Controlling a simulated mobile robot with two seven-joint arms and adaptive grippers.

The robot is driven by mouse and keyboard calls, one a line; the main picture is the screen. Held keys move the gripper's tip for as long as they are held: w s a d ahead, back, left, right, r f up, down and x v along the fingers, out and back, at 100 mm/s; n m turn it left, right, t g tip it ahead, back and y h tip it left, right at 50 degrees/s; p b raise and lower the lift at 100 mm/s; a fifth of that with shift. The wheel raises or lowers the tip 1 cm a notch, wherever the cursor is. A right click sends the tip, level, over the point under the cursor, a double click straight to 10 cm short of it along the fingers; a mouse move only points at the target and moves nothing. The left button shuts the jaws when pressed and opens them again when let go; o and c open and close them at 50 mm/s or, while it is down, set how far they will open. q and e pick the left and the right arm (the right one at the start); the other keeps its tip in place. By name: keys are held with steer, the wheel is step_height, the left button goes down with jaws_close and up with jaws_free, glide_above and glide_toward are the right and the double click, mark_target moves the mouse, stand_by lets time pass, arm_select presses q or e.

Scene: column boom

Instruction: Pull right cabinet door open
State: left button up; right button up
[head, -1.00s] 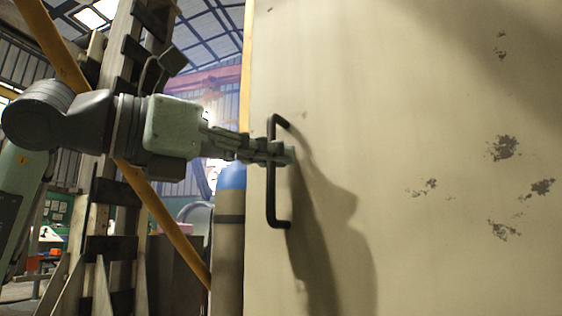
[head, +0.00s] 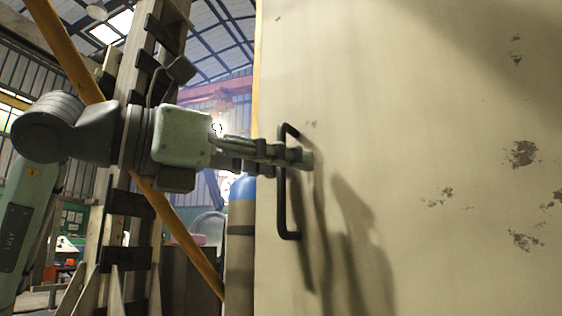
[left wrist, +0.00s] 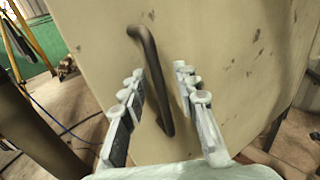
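The cabinet door (head: 430,110) is a large beige panel with worn dark patches. It fills the right of the head view and looks closed, though its far edge is out of view. Its black bar handle (head: 283,205) runs upright near the door's left edge. My left gripper (head: 302,158) reaches in from the left at the upper half of the handle, fingertips just past the bar. In the left wrist view, the fingers of my left gripper (left wrist: 158,80) are apart, with the handle (left wrist: 150,52) running between them. No firm contact shows. My right gripper is not in view.
A yellow diagonal bar (head: 180,235) and a wooden post with black bands (head: 128,240) stand left, behind my arm. A blue-topped cylinder (head: 240,215) stands beside the door's left edge. The wrist view shows floor with a blue cable (left wrist: 75,132).

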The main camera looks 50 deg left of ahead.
arm_select(q)
steer(key=s+a, duration=0.1)
steer(key=s, duration=1.1)
steer(key=shift+a, duration=0.3)
